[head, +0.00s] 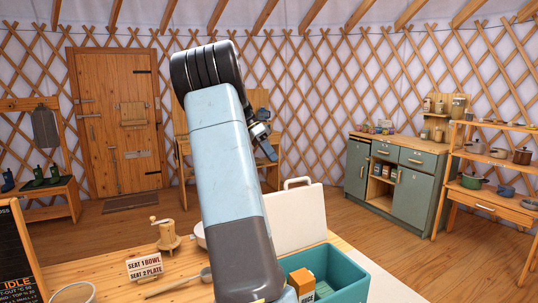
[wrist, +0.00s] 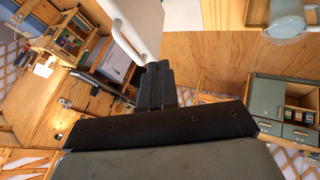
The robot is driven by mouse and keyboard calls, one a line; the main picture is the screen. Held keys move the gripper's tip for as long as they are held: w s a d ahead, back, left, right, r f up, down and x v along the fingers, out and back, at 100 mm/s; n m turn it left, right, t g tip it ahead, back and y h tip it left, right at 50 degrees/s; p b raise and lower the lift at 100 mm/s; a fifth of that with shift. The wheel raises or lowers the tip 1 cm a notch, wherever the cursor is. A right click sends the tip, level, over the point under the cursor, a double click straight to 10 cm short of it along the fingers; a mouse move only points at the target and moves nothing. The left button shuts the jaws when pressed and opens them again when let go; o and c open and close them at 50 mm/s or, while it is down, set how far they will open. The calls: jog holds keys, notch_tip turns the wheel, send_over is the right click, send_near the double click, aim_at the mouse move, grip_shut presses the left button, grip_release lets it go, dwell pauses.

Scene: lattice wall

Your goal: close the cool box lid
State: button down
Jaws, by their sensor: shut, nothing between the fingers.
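The cool box (head: 345,272) is a teal open box at the bottom right of the head view, partly hidden by my arm. Its pale lid (head: 297,220) stands upright at the box's far side, with a white handle on its top edge. An orange-and-white carton (head: 302,281) shows inside the box. My gripper (head: 268,152) is above the lid's left part in the head view, partly hidden behind my arm. In the wrist view my gripper (wrist: 155,78) is shut and empty. A white bar that looks like the lid handle (wrist: 130,36) is close to the fingertips; I cannot tell whether they touch.
The wooden table (head: 120,268) carries a grinder (head: 167,236), a sign (head: 145,266) and a wooden spoon (head: 178,285) left of my arm. A green cabinet (head: 412,190) and a shelf rack (head: 490,203) stand farther right. Open floor (head: 360,225) lies beyond the box.

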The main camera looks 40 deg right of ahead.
jog(key=s+f, duration=0.4)
jog(key=s, duration=0.3)
jog(key=shift+s+f, duration=0.3)
jog(key=shift+f, duration=0.1)
jog(key=shift+s, duration=0.1)
jog(key=shift+d, duration=0.1)
